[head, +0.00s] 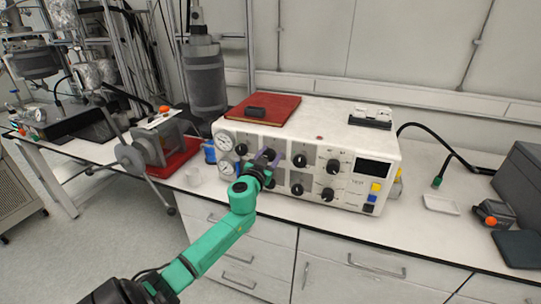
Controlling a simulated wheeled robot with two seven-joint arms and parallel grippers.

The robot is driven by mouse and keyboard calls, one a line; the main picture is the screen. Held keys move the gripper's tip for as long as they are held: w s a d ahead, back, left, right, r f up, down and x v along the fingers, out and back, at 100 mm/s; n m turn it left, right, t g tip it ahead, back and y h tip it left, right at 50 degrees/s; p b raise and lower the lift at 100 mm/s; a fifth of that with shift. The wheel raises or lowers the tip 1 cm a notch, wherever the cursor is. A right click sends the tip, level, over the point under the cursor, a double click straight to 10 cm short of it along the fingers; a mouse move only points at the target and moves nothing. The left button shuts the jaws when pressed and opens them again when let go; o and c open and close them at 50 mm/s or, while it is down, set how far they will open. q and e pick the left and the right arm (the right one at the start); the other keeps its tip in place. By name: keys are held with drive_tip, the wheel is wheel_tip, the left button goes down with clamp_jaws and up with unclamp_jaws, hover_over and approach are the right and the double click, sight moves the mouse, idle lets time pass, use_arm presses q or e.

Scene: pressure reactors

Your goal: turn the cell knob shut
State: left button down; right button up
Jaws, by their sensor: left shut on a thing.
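The white control box (320,115) stands on the bench with gauges and several black knobs on its front panel. My left gripper (267,157) is at the upper left part of this panel, with its fingers shut on a knob that they mostly hide. A black knob (241,149) sits to the left of the gripper and another knob (299,160) to its right. Knob labels are too small to read, so I cannot tell by name which is the cell knob. My right gripper is not in view.
A red folder (263,109) with a black object lies on the box. A grey vessel (205,76) stands behind left. A red tray (178,160) with a grey device is to the left. A white dish (441,204) lies to the right. Drawers are below the bench.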

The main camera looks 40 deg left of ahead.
use_arm(q)
drive_tip(key=m, duration=0.3)
drive_tip(key=shift+m, duration=0.4)
drive_tip(key=m, duration=0.4)
drive_tip(key=shift+m, duration=0.3)
drive_tip(key=m, duration=0.4)
drive_tip(key=shift+a+r+m, duration=0.1)
drive_tip(key=shift+m, duration=2.2)
drive_tip(key=shift+c, duration=1.3)
unclamp_jaws()
drive_tip(key=shift+s, duration=0.1)
